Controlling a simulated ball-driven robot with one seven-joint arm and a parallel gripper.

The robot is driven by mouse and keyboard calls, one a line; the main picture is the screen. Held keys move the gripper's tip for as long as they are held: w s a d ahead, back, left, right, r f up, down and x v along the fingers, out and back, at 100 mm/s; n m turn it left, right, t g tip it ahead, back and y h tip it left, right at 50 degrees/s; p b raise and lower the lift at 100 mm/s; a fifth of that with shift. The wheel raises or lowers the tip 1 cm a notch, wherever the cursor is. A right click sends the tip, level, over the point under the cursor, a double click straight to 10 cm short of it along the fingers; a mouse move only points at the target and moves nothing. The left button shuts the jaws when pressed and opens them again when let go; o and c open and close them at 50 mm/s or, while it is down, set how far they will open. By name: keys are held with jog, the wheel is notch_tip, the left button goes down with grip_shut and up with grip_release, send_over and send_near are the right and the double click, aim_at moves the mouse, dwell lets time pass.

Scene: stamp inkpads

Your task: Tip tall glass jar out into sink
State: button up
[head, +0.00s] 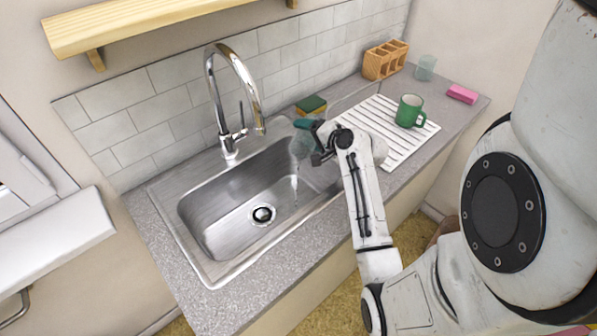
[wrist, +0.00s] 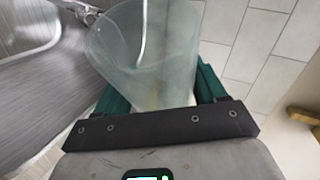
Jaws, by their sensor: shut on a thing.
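A clear glass jar (head: 299,146) is in my gripper (head: 315,134) above the right end of the steel sink (head: 215,212). The jar looks tilted towards the sink. A thin streak of water (head: 295,187) falls below it into the basin. In the wrist view the glass jar (wrist: 145,50) fills the space between the green fingers of my gripper (wrist: 160,100), which are shut on it. How much liquid is left inside is unclear.
A tall chrome faucet (head: 235,100) stands behind the basin. A green and yellow sponge (head: 311,105) lies behind the jar. To the right are a ribbed white drainboard (head: 375,118), a green mug (head: 410,111), a wooden caddy (head: 385,60), another glass (head: 426,67) and a pink block (head: 462,94).

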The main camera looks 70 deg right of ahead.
jog(key=shift+a+f+b, duration=0.1)
jog(key=shift+f+b, duration=0.05)
jog(key=shift+b, duration=0.4)
jog(key=shift+a+n+h, duration=0.1)
jog(key=shift+n+h, duration=0.2)
